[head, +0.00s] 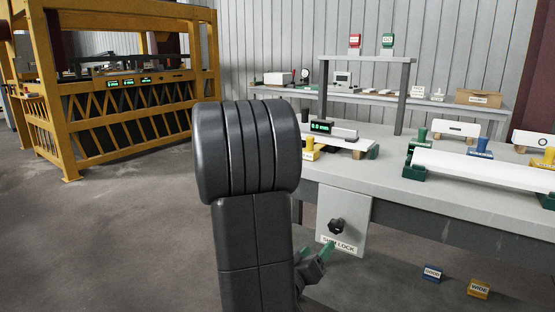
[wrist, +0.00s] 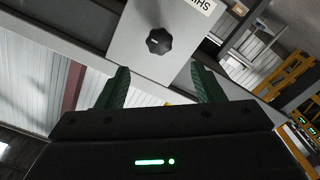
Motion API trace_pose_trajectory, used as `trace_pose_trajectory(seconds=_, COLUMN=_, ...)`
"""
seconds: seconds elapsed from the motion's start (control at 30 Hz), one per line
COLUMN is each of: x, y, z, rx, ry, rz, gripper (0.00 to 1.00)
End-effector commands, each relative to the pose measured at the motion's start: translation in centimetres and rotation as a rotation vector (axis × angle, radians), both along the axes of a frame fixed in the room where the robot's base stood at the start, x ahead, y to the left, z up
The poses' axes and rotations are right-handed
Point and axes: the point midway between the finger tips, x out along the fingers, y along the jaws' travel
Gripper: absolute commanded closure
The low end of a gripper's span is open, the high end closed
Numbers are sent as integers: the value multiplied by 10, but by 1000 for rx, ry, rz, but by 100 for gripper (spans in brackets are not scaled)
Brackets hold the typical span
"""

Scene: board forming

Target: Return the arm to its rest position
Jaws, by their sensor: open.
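My dark arm (head: 250,200) stands upright in the middle of the head view and hides part of the bench. My gripper (head: 321,254) shows low beside it, with green fingertips near the panel below the bench front. In the wrist view my gripper (wrist: 160,90) has its two green fingers spread apart with nothing between them. A grey panel with a black knob (head: 337,227) and a label that seems to read "SHIM LOCK" is just beyond the fingers. The knob also shows in the wrist view (wrist: 159,41), past the fingertips and apart from them.
The grey workbench (head: 400,178) on the right carries a white bar (head: 480,168) in green holders and a small gauge (head: 321,127). A blue block (head: 432,273) and a yellow block (head: 479,289) are below the bench. A yellow frame machine (head: 130,110) stands at left. Floor at left is clear.

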Motion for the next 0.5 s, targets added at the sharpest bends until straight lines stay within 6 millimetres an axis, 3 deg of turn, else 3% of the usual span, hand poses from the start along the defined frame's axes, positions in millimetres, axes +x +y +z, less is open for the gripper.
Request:
trace_pose_trajectory(seconds=0.07, x=-4, y=3, z=0, rx=-1, ry=-1, rz=0, gripper=39)
trace_pose_trajectory(seconds=0.5, x=58, y=-40, z=-2, rx=-1, ry=-3, rz=-4, gripper=39)
